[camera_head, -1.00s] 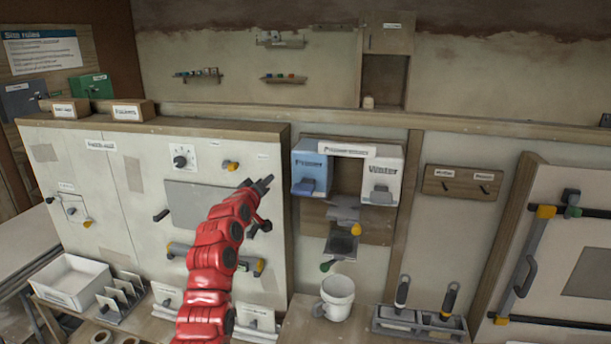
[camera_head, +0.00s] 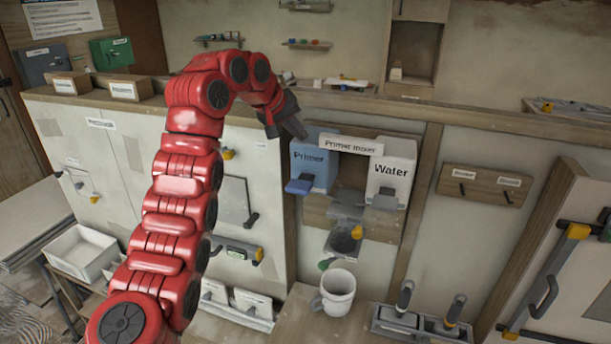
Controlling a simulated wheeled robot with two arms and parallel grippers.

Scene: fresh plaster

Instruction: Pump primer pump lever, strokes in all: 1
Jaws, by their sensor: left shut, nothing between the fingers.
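The primer mixer stands on a wooden back board. Its blue box labelled "Primer" (camera_head: 312,160) has a blue lever (camera_head: 300,185) sticking out below its front. My left gripper (camera_head: 301,132) is shut and empty, just above the top left of the Primer box. I cannot tell if it touches the box. My red left arm rises from the lower left and bends over toward the box. My right gripper is not in view.
A white "Water" box (camera_head: 391,165) with a grey lever sits right of the primer.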

